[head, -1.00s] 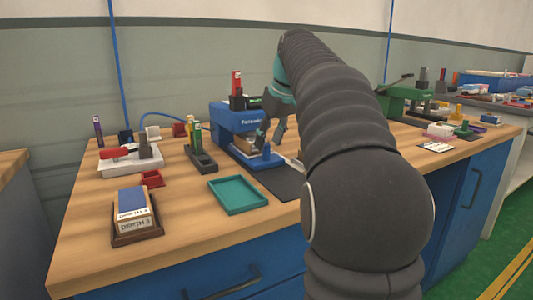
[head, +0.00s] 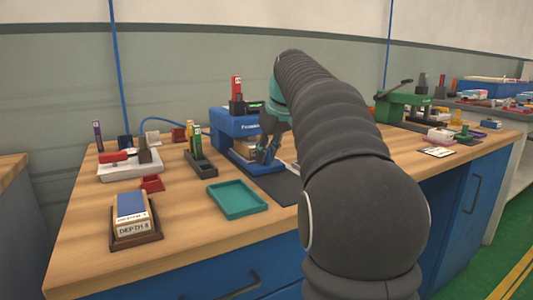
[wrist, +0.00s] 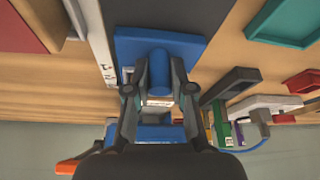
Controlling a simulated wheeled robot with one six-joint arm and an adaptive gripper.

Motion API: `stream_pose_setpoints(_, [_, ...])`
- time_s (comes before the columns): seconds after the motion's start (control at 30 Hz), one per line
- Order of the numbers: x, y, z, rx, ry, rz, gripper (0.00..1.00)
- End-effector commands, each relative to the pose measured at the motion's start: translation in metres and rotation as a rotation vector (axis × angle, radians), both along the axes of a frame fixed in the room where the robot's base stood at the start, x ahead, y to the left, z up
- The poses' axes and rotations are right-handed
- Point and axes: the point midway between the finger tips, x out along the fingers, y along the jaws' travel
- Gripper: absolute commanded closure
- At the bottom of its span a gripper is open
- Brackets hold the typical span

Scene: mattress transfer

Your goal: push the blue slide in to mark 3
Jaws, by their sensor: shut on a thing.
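The blue slide's upright rounded knob (wrist: 159,72) stands between the fingers of my gripper (wrist: 159,68) in the wrist view. My gripper is shut on it. In the head view my gripper (head: 267,155) is low at the front of the blue press (head: 235,126), and its fingers mostly hide the knob. A blue plate (wrist: 195,46) lies around the knob's foot. A pale scale strip (wrist: 97,40) runs beside the plate in the wrist view; its marks are too small to read, so I cannot tell where mark 3 is.
A dark stand (head: 200,163) with upright sticks is close by. A brown holder (head: 135,236) with a blue-topped block and "DEPTH" labels sits at the front left. A green press (head: 400,105) stands farther right.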

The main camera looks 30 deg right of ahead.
Motion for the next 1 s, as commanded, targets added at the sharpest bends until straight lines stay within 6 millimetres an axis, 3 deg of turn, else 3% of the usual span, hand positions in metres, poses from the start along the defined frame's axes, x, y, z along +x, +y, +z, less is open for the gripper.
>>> stream_pose_setpoints(0.17, [0.007,0.000,0.003,0.001,0.002,0.001,1.00])
stream_pose_setpoints(0.4, [0.032,0.001,0.004,-0.001,0.001,0.001,1.00])
stream_pose_setpoints(0.7, [0.036,0.001,0.001,-0.001,-0.008,0.000,1.00])
stream_pose_setpoints(0.73, [0.036,0.001,0.001,-0.001,-0.008,0.000,0.72])
stream_pose_setpoints(0.8, [0.036,0.001,0.001,-0.001,-0.006,0.000,0.55])
stream_pose_setpoints(1.0, [0.035,0.001,0.001,0.000,-0.003,0.000,0.53])
